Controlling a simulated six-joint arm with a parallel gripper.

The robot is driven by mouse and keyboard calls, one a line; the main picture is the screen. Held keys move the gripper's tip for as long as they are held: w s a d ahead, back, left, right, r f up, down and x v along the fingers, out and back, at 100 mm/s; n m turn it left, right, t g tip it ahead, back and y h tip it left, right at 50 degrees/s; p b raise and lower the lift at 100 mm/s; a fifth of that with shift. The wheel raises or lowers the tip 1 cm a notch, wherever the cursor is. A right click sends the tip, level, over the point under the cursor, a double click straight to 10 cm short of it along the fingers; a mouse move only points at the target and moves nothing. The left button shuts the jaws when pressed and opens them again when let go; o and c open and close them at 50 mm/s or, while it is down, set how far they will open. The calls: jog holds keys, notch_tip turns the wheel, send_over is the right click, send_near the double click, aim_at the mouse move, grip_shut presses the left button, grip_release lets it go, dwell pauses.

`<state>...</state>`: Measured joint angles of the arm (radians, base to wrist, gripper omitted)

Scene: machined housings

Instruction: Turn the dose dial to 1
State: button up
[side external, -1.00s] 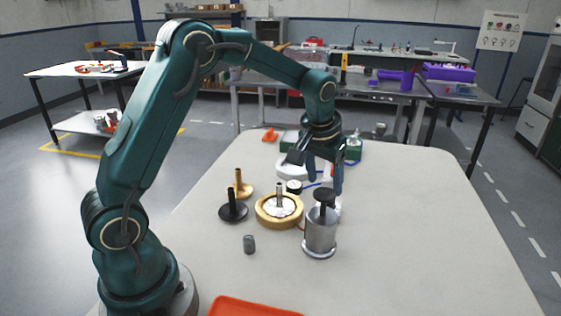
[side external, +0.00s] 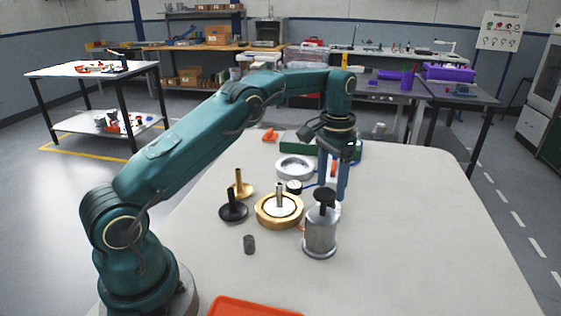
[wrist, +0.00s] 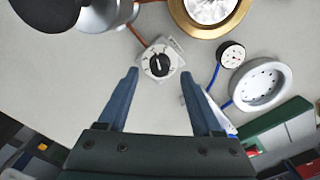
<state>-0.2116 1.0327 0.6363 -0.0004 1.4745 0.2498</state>
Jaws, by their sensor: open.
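The dose dial (wrist: 158,65) is a black round knob with a white pointer line, on a small pale box with marks around it. The numbers are too small to read. In the wrist view it lies just beyond and between my fingertips. In the side view the box (side external: 337,209) is mostly hidden behind the grey canister and my fingers. My gripper (side external: 332,192) points straight down above the dial's area, open and empty. In the wrist view my gripper (wrist: 159,74) has its two blue fingers wide apart, with no visible contact with the knob.
A grey canister with a black knob (side external: 320,232) stands close in front of the dial. A brass ring housing (side external: 268,216), a white ring (side external: 296,167) and a small black-rimmed gauge (side external: 294,187) are nearby. A blue cable (wrist: 213,76) runs beside the dial. The table's right side is clear.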

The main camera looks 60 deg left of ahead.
jog(key=shift+f, duration=1.8)
grip_shut()
jog(key=shift+n, duration=1.5)
grip_release()
jog(key=shift+r, duration=2.6)
